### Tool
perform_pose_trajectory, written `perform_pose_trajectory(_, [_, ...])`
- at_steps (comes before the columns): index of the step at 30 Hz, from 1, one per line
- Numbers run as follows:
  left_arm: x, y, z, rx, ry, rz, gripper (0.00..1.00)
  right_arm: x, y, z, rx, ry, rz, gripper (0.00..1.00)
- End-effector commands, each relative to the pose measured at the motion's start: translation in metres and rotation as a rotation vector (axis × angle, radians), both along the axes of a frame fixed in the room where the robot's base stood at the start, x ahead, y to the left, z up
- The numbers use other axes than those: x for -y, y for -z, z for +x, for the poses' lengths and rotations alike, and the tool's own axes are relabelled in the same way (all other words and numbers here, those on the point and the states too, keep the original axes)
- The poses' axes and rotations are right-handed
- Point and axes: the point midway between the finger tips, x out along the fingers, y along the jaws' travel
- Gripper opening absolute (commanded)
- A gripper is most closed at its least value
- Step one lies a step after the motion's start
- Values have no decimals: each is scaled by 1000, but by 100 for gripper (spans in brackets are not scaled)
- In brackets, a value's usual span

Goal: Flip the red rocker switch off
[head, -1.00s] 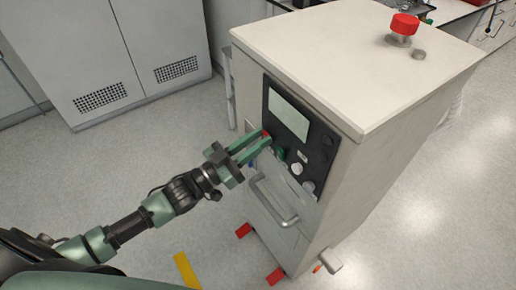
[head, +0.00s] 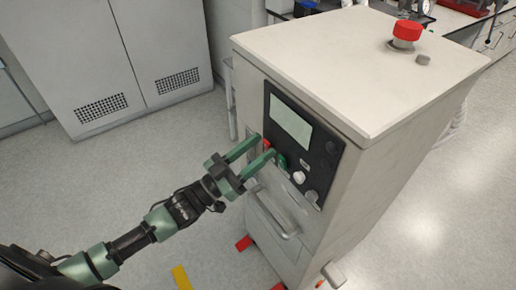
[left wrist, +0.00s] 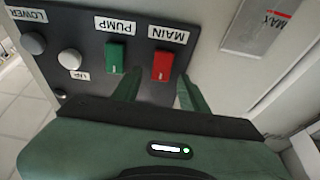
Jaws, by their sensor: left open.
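The red rocker switch (left wrist: 163,66), labelled MAIN, sits on the dark control panel in the left wrist view, where the label appears upside down. It also shows in the head view (head: 266,144) as a small red patch between my left fingers. My left gripper (head: 265,146) is open, its two green fingers pointing at the panel, one on each side of the red switch. In the left wrist view the fingertips (left wrist: 158,85) lie just below the switch in the picture. I cannot tell whether they touch the panel. My right gripper is not in view.
A green PUMP rocker (left wrist: 116,57) is beside the red one. White (left wrist: 70,59) and grey (left wrist: 34,43) round buttons follow along the panel. A handle (head: 275,215) sticks out below the panel. A red knob (head: 407,31) stands on the cabinet top.

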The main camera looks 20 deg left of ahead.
Motion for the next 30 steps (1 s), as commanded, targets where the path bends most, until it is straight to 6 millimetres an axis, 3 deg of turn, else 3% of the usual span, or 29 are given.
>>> perform_pose_trajectory(15, [-41,27,-53,-2,0,1,44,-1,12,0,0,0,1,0])
perform_pose_trajectory(30, [-44,28,-56,0,0,0,44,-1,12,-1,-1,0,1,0])
